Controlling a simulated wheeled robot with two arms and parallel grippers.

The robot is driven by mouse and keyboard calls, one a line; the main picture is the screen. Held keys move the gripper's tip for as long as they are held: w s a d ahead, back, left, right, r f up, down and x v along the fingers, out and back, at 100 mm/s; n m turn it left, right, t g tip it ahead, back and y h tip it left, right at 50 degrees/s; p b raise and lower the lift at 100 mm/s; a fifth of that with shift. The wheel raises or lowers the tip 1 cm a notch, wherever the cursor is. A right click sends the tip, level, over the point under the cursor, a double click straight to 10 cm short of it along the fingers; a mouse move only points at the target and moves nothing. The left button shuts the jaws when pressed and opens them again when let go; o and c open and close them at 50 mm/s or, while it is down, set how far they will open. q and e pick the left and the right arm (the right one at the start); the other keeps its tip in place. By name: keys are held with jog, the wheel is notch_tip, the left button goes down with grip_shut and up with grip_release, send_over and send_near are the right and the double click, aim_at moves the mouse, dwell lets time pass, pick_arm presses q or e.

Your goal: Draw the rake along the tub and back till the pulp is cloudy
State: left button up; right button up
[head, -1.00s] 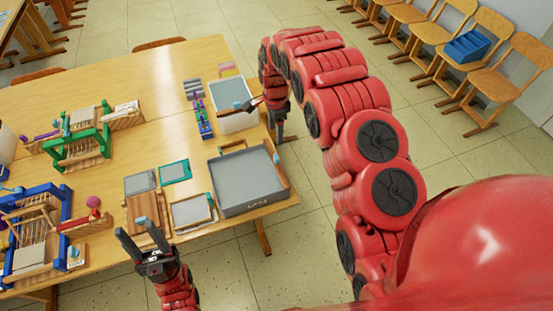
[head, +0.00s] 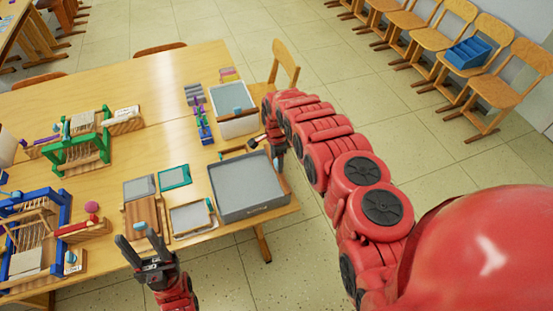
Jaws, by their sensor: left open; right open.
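A wide grey tub (head: 247,212) stands at the table's near right corner, filled with a flat, even grey surface. A wooden bar (head: 232,151), which may be the rake, lies along the tub's far edge; its right end is hard to tell apart from my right gripper. My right gripper (head: 267,154) is open at the tub's far right corner, its dark fingers spread and partly hidden by the arm; I cannot tell whether it touches the bar.
A white bin (head: 237,127) with a blue-grey top stands behind the tub. Framed screens (head: 192,217) and teal-edged panels (head: 175,177) lie left of it. Green (head: 78,152) and blue (head: 35,207) looms fill the left side. A chair (head: 284,66) stands behind the table's right end.

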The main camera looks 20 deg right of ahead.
jog(key=shift+c, duration=0.3)
grip_shut()
dwell(1.3)
